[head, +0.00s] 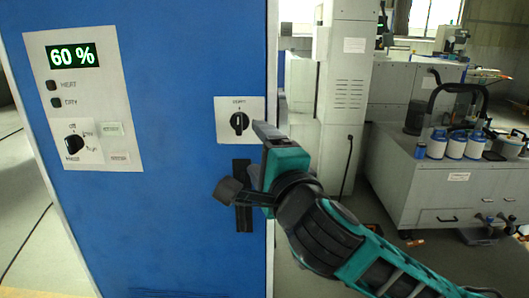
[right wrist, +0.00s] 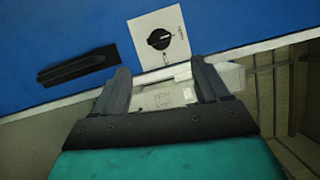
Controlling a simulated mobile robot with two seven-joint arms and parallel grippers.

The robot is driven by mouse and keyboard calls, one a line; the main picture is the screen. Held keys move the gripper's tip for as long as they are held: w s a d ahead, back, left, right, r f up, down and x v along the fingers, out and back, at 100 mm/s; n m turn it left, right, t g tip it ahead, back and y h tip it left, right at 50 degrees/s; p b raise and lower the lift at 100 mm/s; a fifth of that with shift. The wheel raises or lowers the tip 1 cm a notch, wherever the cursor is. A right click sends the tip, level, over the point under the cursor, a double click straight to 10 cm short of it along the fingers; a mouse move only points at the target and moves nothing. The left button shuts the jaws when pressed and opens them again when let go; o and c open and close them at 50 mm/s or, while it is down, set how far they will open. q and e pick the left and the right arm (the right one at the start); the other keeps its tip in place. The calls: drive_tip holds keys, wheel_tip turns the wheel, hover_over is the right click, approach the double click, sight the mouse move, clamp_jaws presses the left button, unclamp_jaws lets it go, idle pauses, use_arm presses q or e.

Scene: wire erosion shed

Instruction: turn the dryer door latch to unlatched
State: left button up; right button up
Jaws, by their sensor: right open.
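The blue dryer door (head: 180,215) fills the left of the head view. Near its right edge a black rotary knob (head: 239,122) sits on a white plate, its light mark roughly upright; the small label is too blurred to read. Below it is a dark upright bar (head: 242,215), partly hidden by my right gripper (head: 240,157). I cannot tell for sure which of the two is the latch. The right gripper is open and empty at the door's edge. The right wrist view shows its fingers (right wrist: 160,66) spread, with the knob (right wrist: 159,39) beyond them and the bar (right wrist: 78,69) to the left.
A control panel (head: 95,85) with a green "60 %" display and another dial (head: 74,145) is on the left of the blue front. To the right, a grey bench (head: 440,190) carries several white-and-blue jars. Open floor lies between the dryer and the bench.

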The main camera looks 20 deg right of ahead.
use_arm(q)
drive_tip(key=shift+s+d+r, duration=0.1)
drive_tip(key=shift+s+d, duration=0.05)
drive_tip(key=shift+s, duration=0.25)
use_arm(e)
drive_tip(key=shift+s, duration=0.45)
use_arm(q)
drive_tip(key=shift+w, duration=0.2)
use_arm(e)
drive_tip(key=shift+w, duration=0.1)
